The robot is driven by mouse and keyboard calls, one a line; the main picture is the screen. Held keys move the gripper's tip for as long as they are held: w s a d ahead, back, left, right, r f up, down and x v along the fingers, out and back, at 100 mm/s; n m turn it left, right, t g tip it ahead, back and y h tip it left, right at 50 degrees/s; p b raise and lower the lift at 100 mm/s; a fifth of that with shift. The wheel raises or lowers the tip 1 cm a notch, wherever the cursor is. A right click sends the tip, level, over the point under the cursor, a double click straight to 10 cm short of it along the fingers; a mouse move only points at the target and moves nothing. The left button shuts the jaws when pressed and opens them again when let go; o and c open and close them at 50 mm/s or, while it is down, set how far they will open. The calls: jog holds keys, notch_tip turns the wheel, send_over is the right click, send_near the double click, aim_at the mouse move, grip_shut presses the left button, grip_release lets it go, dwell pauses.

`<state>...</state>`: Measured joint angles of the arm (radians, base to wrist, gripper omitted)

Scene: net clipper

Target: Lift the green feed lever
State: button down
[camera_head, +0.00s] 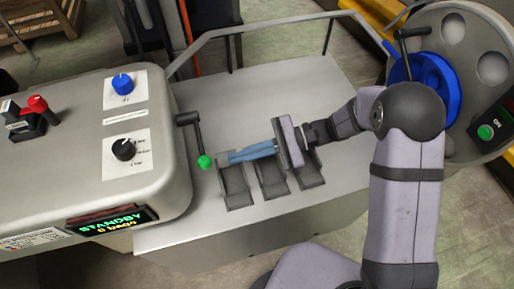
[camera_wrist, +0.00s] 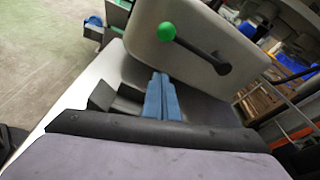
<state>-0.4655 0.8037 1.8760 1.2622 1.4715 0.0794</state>
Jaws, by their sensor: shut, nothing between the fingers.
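The green feed lever is a dark bar with a green ball knob (camera_head: 204,162) hanging at its lower end, on the right side of the grey machine housing. In the wrist view the green knob (camera_wrist: 166,31) is at upper middle, with the dark lever bar (camera_wrist: 200,52) running right from it. My gripper (camera_head: 229,158) has blue fingers pressed together, pointing left at the knob. The fingertips are close to the knob in the head view; in the wrist view (camera_wrist: 160,78) a gap shows between them and the knob. The gripper holds nothing.
The grey housing (camera_head: 60,100) carries a blue knob (camera_head: 123,83), a black dial (camera_head: 123,149), a red switch (camera_head: 37,104) and a display reading STANDBY (camera_head: 112,221). Dark angled supports (camera_head: 236,185) stand on the grey table (camera_head: 290,90) beneath my gripper. A rail runs along the back.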

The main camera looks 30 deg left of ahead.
jog(key=shift+s+a+r+p, duration=0.25)
jog(key=shift+s+a+r, duration=0.2)
jog(key=shift+s, duration=0.2)
jog(key=shift+s+a+r+p, duration=0.3)
jog(key=shift+s+a+r, duration=0.15)
jog(key=shift+s, duration=0.25)
jog(key=shift+s+a+r+p, duration=0.25)
jog(key=shift+s+a+r, duration=0.15)
jog(key=shift+s, duration=0.25)
jog(key=shift+r, duration=0.15)
jog(key=w+a+r+m+g+h+p, duration=0.2)
jog(key=r+m+p, duration=0.4)
jog(key=r+p, duration=0.5)
jog(key=shift+w+a+r+m+p, duration=0.25)
jog(key=shift+w+a+m+p, duration=0.2)
jog(key=shift+p, duration=1.4)
jog(key=shift+w+a+r, duration=0.1)
jog(key=shift+w+r, duration=0.1)
